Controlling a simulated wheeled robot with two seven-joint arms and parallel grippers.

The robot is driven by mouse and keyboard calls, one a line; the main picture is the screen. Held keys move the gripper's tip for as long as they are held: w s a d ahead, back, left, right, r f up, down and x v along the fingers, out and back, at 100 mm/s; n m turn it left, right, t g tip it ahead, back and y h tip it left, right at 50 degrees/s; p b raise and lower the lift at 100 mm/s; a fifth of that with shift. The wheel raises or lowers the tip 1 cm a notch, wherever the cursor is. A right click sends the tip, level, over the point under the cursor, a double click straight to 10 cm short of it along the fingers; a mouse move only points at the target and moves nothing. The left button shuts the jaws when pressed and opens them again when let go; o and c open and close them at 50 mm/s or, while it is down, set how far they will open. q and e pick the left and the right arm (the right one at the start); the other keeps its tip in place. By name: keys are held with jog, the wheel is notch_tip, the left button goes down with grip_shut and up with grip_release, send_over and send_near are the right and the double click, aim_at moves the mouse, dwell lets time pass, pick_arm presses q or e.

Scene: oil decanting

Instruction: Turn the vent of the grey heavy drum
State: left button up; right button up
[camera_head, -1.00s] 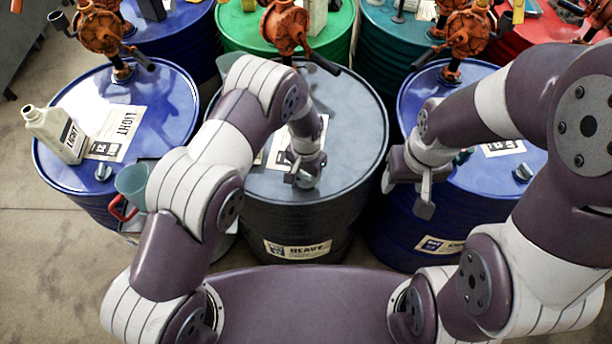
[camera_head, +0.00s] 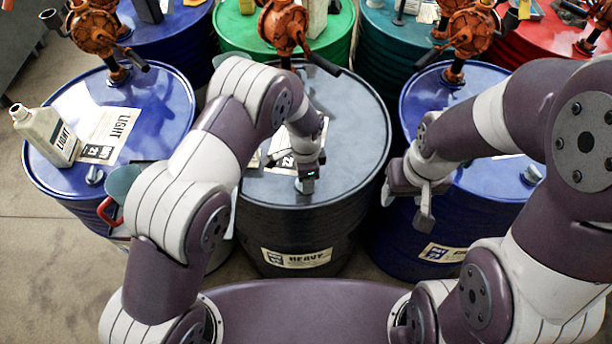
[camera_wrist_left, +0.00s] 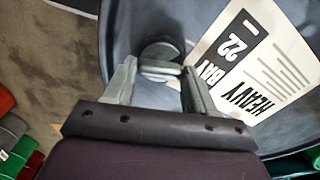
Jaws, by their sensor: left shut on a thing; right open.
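The grey heavy drum (camera_head: 345,150) stands in the middle of the head view with a "HEAVY" label on its front. Its vent (camera_wrist_left: 160,55) is a small grey cap on the drum top near the front rim, seen in the left wrist view. My left gripper (camera_wrist_left: 158,75) is shut on the vent, a finger on each side of it. In the head view the left gripper (camera_head: 306,184) points down at the drum top, and the vent is mostly hidden there. My right gripper (camera_head: 420,200) is open and empty, in front of the blue drum on the right.
A blue drum (camera_head: 165,110) on the left carries a white "LIGHT" bottle (camera_head: 45,135) and a paper. Orange pumps (camera_head: 285,25) stand on the drums. Another blue drum (camera_head: 490,185) is at right.

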pick_arm(q)
jog(key=shift+w+r+m, duration=0.1)
jog(key=shift+m, duration=0.2)
dwell(0.4)
jog(key=o, duration=1)
jog(key=shift+o, duration=0.2)
jog(key=shift+a, duration=0.1)
notch_tip(320, 180, up, 13)
jog(key=b, duration=0.3)
